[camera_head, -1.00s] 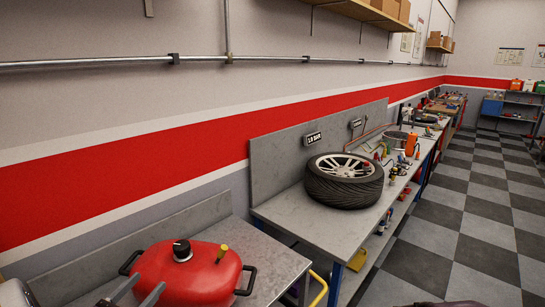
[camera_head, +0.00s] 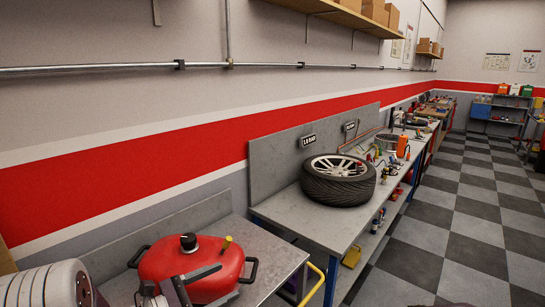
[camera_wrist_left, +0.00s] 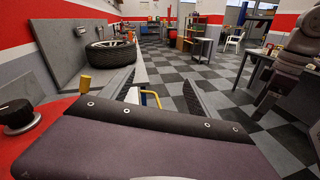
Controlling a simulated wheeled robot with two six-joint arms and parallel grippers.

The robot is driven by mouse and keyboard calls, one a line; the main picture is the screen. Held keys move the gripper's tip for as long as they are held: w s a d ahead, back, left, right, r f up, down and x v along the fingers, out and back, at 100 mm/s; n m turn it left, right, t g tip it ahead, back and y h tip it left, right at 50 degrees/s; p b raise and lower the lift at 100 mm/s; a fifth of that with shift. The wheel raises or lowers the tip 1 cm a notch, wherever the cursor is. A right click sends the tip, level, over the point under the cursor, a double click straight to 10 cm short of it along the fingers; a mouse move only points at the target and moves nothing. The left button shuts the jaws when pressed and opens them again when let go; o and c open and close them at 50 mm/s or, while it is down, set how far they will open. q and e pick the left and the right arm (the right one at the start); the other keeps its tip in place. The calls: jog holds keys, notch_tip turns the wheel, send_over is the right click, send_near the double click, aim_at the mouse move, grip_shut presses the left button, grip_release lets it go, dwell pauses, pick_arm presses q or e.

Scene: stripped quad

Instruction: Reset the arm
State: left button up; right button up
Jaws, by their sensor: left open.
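My left gripper (camera_head: 190,283) is at the lower left of the head view, in front of the red pot (camera_head: 188,264). In the left wrist view, its two fingers stand apart with nothing between them, so the left gripper (camera_wrist_left: 161,96) is open and empty. The red pot has a black knob and dark side handles and sits on a grey bench. Part of it shows at the left of the wrist view (camera_wrist_left: 20,132). Whether the gripper touches the pot cannot be told. My right gripper is not in view.
A grey workbench (camera_head: 288,208) beyond the pot carries a car tire (camera_head: 338,188) and several tools. A yellow handle (camera_head: 314,285) stands beside the near bench's right end. The checkered floor (camera_head: 430,230) is open at the right.

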pick_arm(q)
jog(key=s+d+f+m+g+y, duration=0.2)
jog(key=s+d+f+m+g, duration=0.3)
jog(key=s, duration=0.4)
jog(key=s+d+f+m+g+y, duration=0.1)
jog(key=s+d+f+m+g, duration=0.1)
jog(key=s+d+m+g, duration=0.5)
jog(key=s+a+f+m+y, duration=0.6)
jog(key=a+y, duration=0.1)
jog(key=a, duration=0.2)
jog(key=w+a+f+m+t+y, duration=0.2)
jog(key=w+a+m+y, duration=0.1)
jog(key=a, duration=0.4)
jog(key=w+m, duration=0.1)
jog(key=w, duration=0.1)
jog(key=shift+w+a+m+t+y, duration=0.3)
jog(key=shift+m+t, duration=0.1)
jog(key=shift+s, duration=0.1)
